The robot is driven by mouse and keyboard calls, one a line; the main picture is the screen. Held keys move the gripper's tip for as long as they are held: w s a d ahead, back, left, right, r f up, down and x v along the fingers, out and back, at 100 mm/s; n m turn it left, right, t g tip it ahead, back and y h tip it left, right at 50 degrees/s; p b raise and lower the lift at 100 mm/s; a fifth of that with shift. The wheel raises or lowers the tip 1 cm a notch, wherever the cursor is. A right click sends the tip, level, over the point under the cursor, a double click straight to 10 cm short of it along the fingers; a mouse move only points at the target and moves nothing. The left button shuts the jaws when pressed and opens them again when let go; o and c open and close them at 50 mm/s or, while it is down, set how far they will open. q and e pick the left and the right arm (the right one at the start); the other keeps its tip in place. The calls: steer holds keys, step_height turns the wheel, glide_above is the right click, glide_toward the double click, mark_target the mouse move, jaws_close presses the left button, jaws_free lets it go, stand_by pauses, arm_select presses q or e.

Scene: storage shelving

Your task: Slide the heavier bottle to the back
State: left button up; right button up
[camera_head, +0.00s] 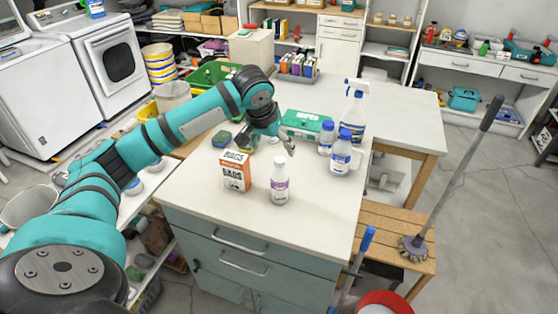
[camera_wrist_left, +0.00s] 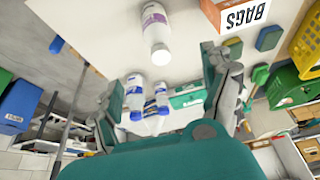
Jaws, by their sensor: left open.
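A white bottle with a purple label (camera_head: 280,182) stands upright near the counter's front, right of the box of bags; it also shows at the top of the left wrist view (camera_wrist_left: 155,30). Two white bottles with blue caps, a smaller one (camera_head: 326,139) and a larger one (camera_head: 341,156), stand close together near the right edge. A white spray bottle (camera_head: 354,112) stands behind them. Which is heavier cannot be told by sight. My left gripper (camera_head: 268,146) is above the counter, behind the purple-label bottle. Its fingers are spread and empty in the wrist view (camera_wrist_left: 165,82). My right gripper is out of view.
An orange-and-white box of bags (camera_head: 236,171) stands left of the purple-label bottle. Sponges (camera_head: 221,139) lie behind it. A green-and-white box (camera_head: 305,124) lies left of the spray bottle. The counter's front right (camera_head: 315,220) is clear.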

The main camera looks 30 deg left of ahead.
mark_target(282, 169)
arm_select(q)
steer(key=p+x, duration=0.2)
steer(key=x, duration=1.3)
steer(key=shift+c, duration=0.4)
steer(key=c, duration=1.6)
steer(key=shift+w, duration=0.1)
